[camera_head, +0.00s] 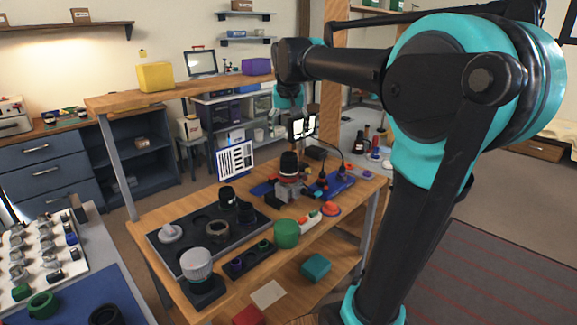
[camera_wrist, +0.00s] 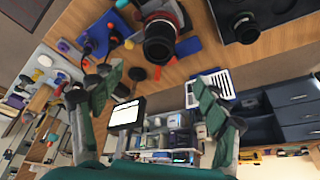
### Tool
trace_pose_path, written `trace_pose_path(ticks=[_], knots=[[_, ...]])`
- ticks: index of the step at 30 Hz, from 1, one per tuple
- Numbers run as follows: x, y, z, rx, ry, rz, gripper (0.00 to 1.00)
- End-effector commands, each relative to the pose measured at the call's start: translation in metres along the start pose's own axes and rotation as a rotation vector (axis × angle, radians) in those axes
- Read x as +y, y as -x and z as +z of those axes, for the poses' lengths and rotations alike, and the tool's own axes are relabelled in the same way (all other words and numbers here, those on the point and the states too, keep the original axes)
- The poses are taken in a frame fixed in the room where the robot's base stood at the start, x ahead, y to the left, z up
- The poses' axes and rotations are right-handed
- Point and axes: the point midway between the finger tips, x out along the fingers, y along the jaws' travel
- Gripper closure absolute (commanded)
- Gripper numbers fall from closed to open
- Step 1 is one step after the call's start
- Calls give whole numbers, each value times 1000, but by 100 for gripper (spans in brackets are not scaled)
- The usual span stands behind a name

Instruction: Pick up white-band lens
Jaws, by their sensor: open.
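Several lenses stand on the wooden workbench in the head view, and I cannot tell for certain which is the white-band lens. A black lens (camera_head: 227,196) stands at the tray's back edge. A dark lens with a pale rim (camera_head: 218,231) stands in the tray. A whitish, wide-topped piece (camera_head: 197,264) sits on a black block at the front. A red-banded lens (camera_head: 289,164) stands further back; it also shows in the wrist view (camera_wrist: 160,38). My gripper (camera_wrist: 160,97) is open and empty, its fingers apart in the wrist view. It hangs above the bench's back side in the head view.
The dark tray (camera_head: 168,257) lies on the bench's left part. A green cylinder (camera_head: 287,234) and an orange-red round piece (camera_head: 331,209) stand beside it. A striped chart (camera_head: 236,160) and lit panel (camera_head: 302,127) stand at the back. Shelf posts flank the bench.

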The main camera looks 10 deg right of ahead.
Motion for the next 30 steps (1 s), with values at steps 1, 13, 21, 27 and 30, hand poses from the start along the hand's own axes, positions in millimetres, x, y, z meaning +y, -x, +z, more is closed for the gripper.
trace_pose_path(ticks=[1,13,21,27,30], knots=[[0,-11,0,0,-1,0,25],[0,-73,0,0,0,0,25],[1,-96,-1,0,0,0,25],[1,-122,-2,0,0,0,25],[1,-128,-1,0,0,0,25]])
